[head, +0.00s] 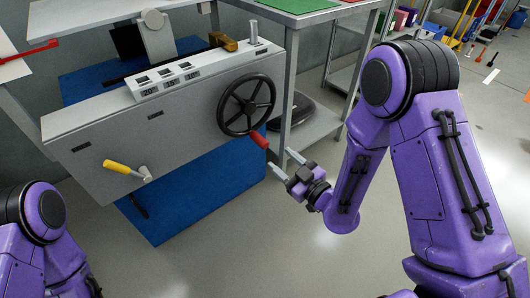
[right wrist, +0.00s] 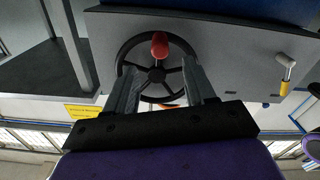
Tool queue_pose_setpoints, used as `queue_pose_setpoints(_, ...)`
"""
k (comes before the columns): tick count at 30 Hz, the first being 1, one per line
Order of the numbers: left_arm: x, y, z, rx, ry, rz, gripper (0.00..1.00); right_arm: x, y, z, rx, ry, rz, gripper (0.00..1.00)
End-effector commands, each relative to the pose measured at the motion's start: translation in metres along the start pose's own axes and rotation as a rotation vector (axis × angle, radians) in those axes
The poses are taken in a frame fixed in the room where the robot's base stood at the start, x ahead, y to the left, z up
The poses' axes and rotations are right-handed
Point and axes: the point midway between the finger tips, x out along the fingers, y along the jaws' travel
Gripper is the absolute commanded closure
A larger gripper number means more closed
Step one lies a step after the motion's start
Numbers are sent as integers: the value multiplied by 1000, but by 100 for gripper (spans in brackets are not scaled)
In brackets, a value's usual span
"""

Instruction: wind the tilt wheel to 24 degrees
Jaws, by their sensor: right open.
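The tilt wheel (head: 246,104) is a black spoked handwheel on the right end of the grey machine's front face. A red handle (head: 260,139) sticks out from its lower right rim. My right gripper (head: 283,164) is open and empty, just below and right of the red handle, apart from it. In the right wrist view the wheel (right wrist: 152,72) lies ahead, with the red handle (right wrist: 160,45) beyond and between the two open fingers (right wrist: 160,88). Small displays (head: 167,82) on the machine's top read about 20, 15 and 10. My left gripper is out of view.
A yellow-handled crank (head: 122,167) sits on the machine's lower left face. A metal table with a green top (head: 300,5) and lower shelf stands right behind the wheel. A blue mat (head: 200,200) lies beneath. Floor in front is clear.

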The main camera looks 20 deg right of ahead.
Motion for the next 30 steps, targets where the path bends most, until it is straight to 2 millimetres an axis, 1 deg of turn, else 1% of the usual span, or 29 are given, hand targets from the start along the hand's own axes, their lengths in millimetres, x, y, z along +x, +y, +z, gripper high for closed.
queue_pose_setpoints(1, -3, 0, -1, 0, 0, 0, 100, 11, 1, -3, 1, 2, 1, 46)
queue_pose_setpoints(6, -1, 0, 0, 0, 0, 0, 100, 50, 1, 0, 0, 1, 2, 46)
queue_pose_setpoints(10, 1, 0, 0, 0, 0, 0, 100, 72, 1, 0, 2, -1, 3, 46)
queue_pose_setpoints(12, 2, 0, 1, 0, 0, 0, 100, 80, 0, 0, 2, -2, 2, 46)
queue_pose_setpoints(15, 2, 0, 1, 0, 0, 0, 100, 85, 0, 0, 4, -4, 2, 46)
queue_pose_setpoints(22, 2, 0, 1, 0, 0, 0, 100, 86, 0, 0, 4, -5, 2, 46)
queue_pose_setpoints(23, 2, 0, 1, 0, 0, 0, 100, 86, 0, 0, 4, -5, 2, 55)
queue_pose_setpoints(24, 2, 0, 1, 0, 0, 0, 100, 86, 0, 0, 4, -5, 2, 68)
queue_pose_setpoints(26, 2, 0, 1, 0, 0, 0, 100, 86, 0, 0, 4, -5, 2, 88)
queue_pose_setpoints(27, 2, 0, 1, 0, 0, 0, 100, 86, 0, 0, 4, -5, 2, 100)
queue_pose_setpoints(30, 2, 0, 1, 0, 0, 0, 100, 86, 0, 0, 4, -5, 2, 100)
